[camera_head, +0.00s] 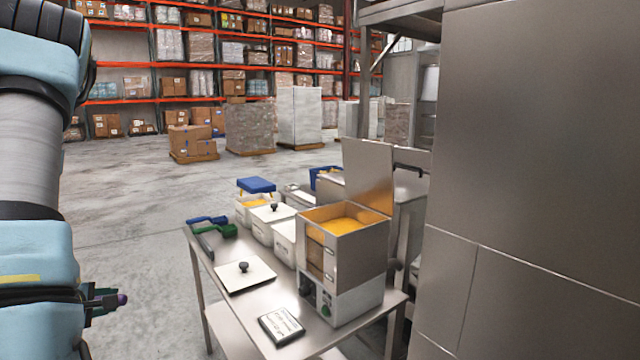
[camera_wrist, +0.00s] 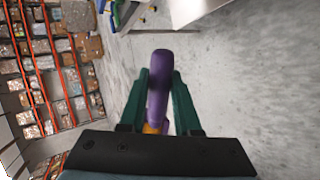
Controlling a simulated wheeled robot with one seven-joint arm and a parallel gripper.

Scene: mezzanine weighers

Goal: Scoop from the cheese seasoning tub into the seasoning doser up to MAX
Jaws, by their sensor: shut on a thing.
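My gripper (camera_wrist: 160,95) is shut on a purple handle (camera_wrist: 160,65), which stands between its green fingers; a bit of orange shows at the handle's lower end. The rest of the held tool is hidden. In the head view my gripper (camera_head: 104,299) is at the lower left, off the table's left side, with a purple tip showing. The seasoning doser (camera_head: 359,268), a steel box on a white base, stands at the table's right with its lid (camera_head: 369,178) raised and orange powder inside. A MAX mark cannot be read. A white tub (camera_head: 243,213) with orange powder stands at the table's back.
A blue lid or box (camera_head: 257,185) is at that tub. Two closed white tubs stand nearer the doser. A white lid with a black knob (camera_head: 243,267), green and blue scoops (camera_head: 221,229) and a small sign (camera_head: 281,325) lie on the table. A steel wall (camera_head: 530,140) bounds the right.

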